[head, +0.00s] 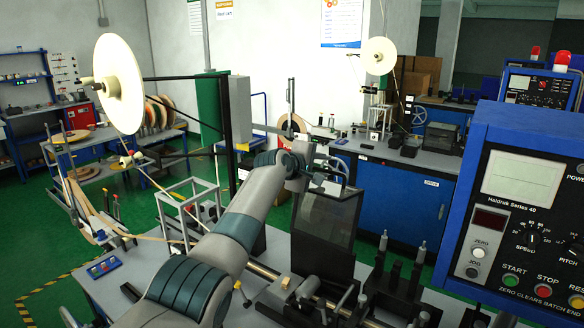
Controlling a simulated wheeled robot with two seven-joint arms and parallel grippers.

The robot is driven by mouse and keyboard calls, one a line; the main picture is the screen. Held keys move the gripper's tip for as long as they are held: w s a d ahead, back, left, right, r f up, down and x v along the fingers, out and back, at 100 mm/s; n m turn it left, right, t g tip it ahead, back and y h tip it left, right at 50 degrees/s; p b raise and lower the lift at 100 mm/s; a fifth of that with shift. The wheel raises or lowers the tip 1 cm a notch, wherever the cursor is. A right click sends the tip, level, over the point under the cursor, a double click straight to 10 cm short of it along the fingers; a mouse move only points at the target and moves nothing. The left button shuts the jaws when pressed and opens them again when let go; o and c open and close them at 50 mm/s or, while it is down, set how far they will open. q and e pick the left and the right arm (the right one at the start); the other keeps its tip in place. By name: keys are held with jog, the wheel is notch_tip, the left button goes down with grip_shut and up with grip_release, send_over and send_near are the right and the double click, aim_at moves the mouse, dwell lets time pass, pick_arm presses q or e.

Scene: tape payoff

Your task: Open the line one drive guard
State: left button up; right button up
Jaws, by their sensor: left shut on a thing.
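The line one drive guard, a dark smoked panel in a black frame (322,238), stands on the grey machine bench in the middle of the head view. It looks raised and slightly tilted, but its exact angle is hard to tell. My left arm reaches in from the bottom left. Its gripper (328,181) is at the guard's top edge and is shut on it; the fingertips are small and partly hidden, so the exact grip point is unclear. My right gripper is not in view.
A blue control console (520,205) with dial knobs and buttons stands close at the right. Black fixtures (395,285) with upright pins stand right of the guard. A large cream reel (119,84) hangs at the left. A blue cabinet (400,208) stands behind.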

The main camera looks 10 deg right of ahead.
pick_arm(q)
jog(key=shift+v, duration=1.2)
jog(key=b+v, duration=0.6)
jog(key=v, duration=0.9)
jog(key=shift+f, duration=0.15)
